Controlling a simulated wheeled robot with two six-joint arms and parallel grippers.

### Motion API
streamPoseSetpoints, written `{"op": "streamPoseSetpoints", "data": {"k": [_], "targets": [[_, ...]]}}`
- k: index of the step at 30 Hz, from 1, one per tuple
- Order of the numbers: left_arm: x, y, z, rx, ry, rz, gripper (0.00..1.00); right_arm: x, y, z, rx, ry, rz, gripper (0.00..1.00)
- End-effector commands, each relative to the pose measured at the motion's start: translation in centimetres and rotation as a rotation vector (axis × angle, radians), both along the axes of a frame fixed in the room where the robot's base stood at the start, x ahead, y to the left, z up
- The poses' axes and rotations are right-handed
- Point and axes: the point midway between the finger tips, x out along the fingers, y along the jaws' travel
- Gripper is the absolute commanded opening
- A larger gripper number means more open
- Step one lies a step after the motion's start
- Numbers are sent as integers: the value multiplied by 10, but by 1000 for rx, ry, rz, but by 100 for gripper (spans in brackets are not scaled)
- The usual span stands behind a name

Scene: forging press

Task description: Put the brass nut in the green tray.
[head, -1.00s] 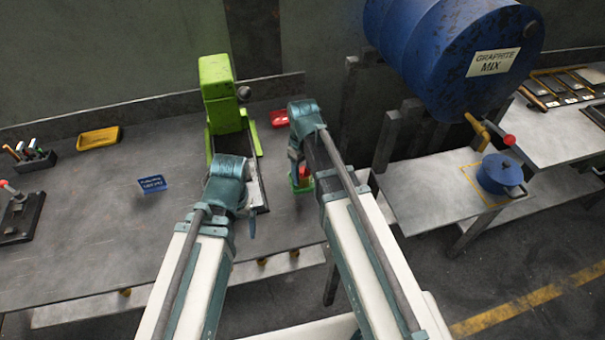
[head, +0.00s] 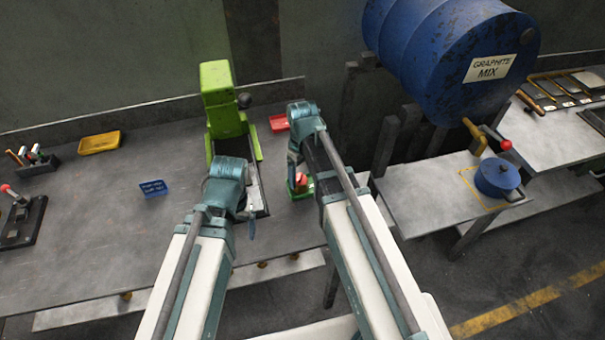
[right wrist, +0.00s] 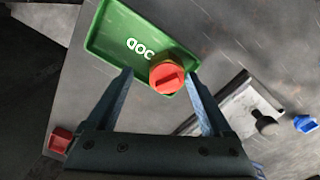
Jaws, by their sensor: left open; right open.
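The green tray (right wrist: 113,42) lies on the bench under my right gripper, with white lettering on its floor; in the head view it (head: 305,191) is partly hidden by my right arm.
A green press (head: 226,115) with a black ball knob stands behind my left gripper. A blue drum (head: 440,55) and a blue pot (head: 496,177) are to the right.

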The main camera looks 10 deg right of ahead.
Motion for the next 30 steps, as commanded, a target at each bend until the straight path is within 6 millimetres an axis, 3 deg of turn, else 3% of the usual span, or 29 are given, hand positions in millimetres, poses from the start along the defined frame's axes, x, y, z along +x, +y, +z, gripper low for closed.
{"op": "streamPoseSetpoints", "data": {"k": [1, 18, 23, 30], "targets": [[0, 0, 12, 0, 0, 0, 85, 0, 0, 12, 0, 0, 0, 85], [0, 0, 96, 0, 0, -2, 85, 0, 0, 96, 0, 0, 0, 85], [0, 0, 106, 0, 0, -2, 85, 0, 0, 106, 0, 0, 0, 85], [0, 0, 105, 0, 0, -2, 85, 0, 0, 105, 0, 0, 0, 85]]}}
